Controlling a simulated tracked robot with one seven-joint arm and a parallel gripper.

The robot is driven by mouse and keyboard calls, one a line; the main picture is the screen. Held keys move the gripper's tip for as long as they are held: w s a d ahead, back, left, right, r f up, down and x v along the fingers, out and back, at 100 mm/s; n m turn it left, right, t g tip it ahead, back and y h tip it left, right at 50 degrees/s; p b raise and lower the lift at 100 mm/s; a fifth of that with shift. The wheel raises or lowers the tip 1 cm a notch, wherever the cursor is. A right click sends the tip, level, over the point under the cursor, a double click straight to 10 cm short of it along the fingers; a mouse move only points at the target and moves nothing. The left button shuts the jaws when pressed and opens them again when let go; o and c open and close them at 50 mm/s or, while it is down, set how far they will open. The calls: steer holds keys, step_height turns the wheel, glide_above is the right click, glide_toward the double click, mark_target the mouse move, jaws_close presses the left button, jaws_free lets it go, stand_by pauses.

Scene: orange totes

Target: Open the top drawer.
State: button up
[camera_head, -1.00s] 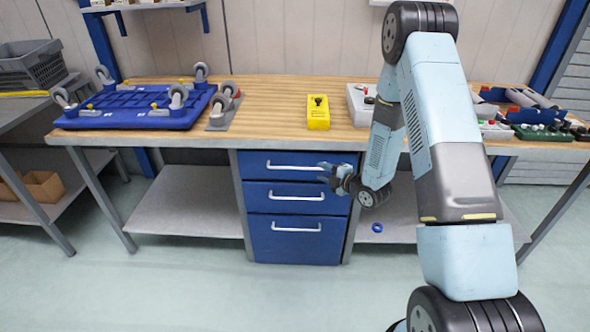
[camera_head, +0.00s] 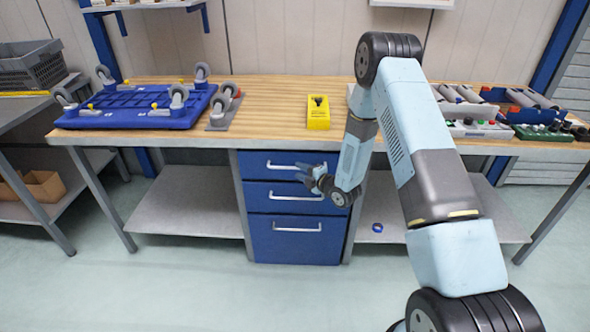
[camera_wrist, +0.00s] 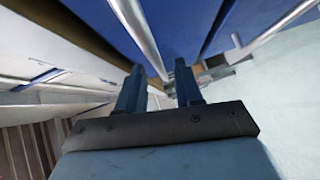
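The top drawer (camera_head: 256,160) is the uppermost of three blue drawers under the workbench, and it looks shut. Its pale bar handle (camera_head: 282,166) runs across the front. My gripper (camera_head: 304,173) is in front of the drawer, by the right end of that handle, and covers part of the front. In the wrist view my gripper (camera_wrist: 159,68) has its two blue fingers apart. A pale handle bar (camera_wrist: 140,35) runs up to the gap between them, with a blue drawer front (camera_wrist: 190,22) beside it. I cannot tell whether the fingers touch the bar.
The middle drawer (camera_head: 258,200) and bottom drawer (camera_head: 265,242) are below, both shut. On the wooden bench top (camera_head: 262,100) are a blue wheeled platform (camera_head: 130,105) and a yellow box (camera_head: 318,117). A blue ring (camera_head: 377,228) lies on the lower shelf at right. The floor in front is clear.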

mark_target(295, 168)
steer(key=shift+x, duration=1.85)
jaws_close()
steer(key=shift+f, duration=0.1)
